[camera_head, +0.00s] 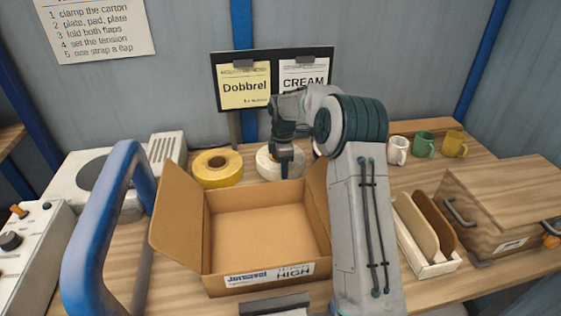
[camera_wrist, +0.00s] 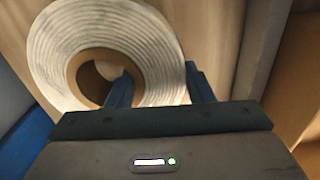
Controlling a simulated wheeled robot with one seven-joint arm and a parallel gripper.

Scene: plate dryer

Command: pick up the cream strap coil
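The cream strap coil (camera_head: 266,164) lies on the table behind the open carton, partly hidden by my gripper. In the wrist view the coil (camera_wrist: 165,55) shows its pale wound strap and brown core ring around a hole. My gripper (camera_head: 284,165) points down at the coil's right side. In the wrist view my gripper (camera_wrist: 160,85) has its blue fingers apart, one over the hole and one just outside the right rim, with the coil's wall between them. I see no clear contact, and finger depth is hard to tell.
A yellow coil (camera_head: 217,167) lies left of the cream one. The open carton (camera_head: 258,241) stands in front. A sign board (camera_head: 234,112) stands behind. Mugs (camera_head: 424,144), a divided holder (camera_head: 432,262) and a wooden box (camera_head: 502,200) are at right; a blue frame (camera_head: 92,240) is at left.

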